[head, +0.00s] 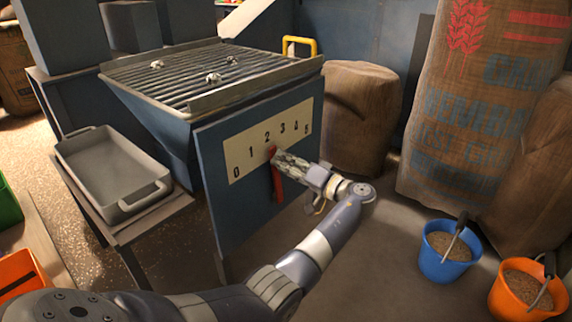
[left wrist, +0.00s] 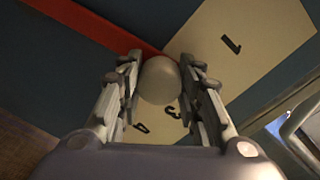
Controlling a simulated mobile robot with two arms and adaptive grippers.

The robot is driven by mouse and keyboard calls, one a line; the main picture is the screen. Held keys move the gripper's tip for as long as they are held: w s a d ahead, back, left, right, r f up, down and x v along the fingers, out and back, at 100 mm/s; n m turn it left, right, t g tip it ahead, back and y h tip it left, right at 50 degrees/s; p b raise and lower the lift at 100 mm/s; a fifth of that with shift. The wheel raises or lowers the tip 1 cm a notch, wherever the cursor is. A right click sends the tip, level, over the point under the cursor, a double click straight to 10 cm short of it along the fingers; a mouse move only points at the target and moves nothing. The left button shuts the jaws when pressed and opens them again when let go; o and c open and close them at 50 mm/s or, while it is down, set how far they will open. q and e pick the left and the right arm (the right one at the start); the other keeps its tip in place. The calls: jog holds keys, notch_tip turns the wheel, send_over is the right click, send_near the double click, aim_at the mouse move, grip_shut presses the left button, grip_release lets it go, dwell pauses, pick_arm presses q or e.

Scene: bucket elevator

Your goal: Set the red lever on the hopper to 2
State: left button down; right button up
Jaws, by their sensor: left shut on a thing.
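The red lever (head: 277,180) is on the hopper's blue front panel (head: 235,215). It stands nearly upright, and its upper end is just below the 2 on the pale scale plate (head: 240,165), marked 0 to 5. My left gripper (head: 277,156) is at the lever's upper end. In the left wrist view the fingers (left wrist: 160,85) are shut around a round pale knob (left wrist: 160,78), with the red lever bar (left wrist: 105,27) behind it. The gripper hides part of the lever in the head view. My right gripper is not in view.
The hopper's slatted grate (head: 205,75) holds several small objects. A grey tray (head: 115,170) stands on a stand at left. A blue bucket (head: 445,255) and an orange bucket (head: 520,290) stand at right, near large sacks (head: 480,100). Floor behind my forearm is clear.

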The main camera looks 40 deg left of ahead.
pick_arm(q)
jog(key=shift+w+r, duration=0.1)
jog(key=c, duration=1.1)
grip_release()
jog(key=s+d, duration=0.1)
jog(key=d, duration=1.1)
jog(key=shift+s, duration=0.25)
